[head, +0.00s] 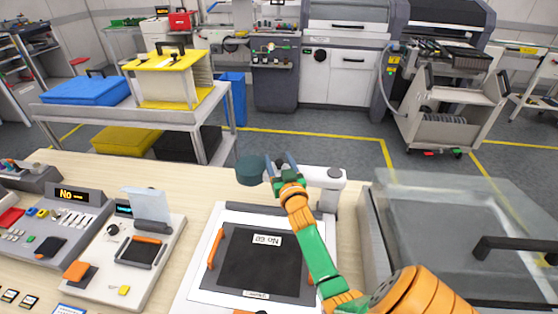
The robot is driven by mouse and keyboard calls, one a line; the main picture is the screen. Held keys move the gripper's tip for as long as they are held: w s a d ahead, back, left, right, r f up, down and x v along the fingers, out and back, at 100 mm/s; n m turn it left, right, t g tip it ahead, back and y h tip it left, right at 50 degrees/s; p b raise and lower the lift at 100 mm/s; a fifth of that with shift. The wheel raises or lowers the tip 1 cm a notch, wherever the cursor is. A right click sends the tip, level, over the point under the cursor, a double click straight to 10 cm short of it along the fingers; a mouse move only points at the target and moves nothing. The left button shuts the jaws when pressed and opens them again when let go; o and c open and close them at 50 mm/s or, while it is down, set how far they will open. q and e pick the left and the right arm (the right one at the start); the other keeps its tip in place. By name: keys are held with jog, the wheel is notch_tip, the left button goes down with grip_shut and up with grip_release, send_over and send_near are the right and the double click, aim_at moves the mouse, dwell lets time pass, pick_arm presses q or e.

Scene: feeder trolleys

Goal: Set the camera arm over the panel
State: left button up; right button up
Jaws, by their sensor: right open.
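The camera arm (325,176) is a white bar on a short post at the far right corner of a white base. It points left, and a dark round camera head (251,171) is at its left end, beyond the far edge of the panel. The dark panel (262,270) lies in the white base, with a label on it and orange handles at its sides. My right gripper (280,163) is open just right of the camera head and in front of part of the arm. I cannot tell whether it touches. My left gripper is out of view.
A grey device with a clear raised flap (150,205) and a button console (45,235) stand on the left of the wooden table (110,175). A clear-lidded box with a dark handle (510,248) is at the right. A trolley (205,108) stands behind.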

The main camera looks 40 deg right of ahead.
jog(key=shift+s, duration=0.15)
grip_shut()
dwell(1.1)
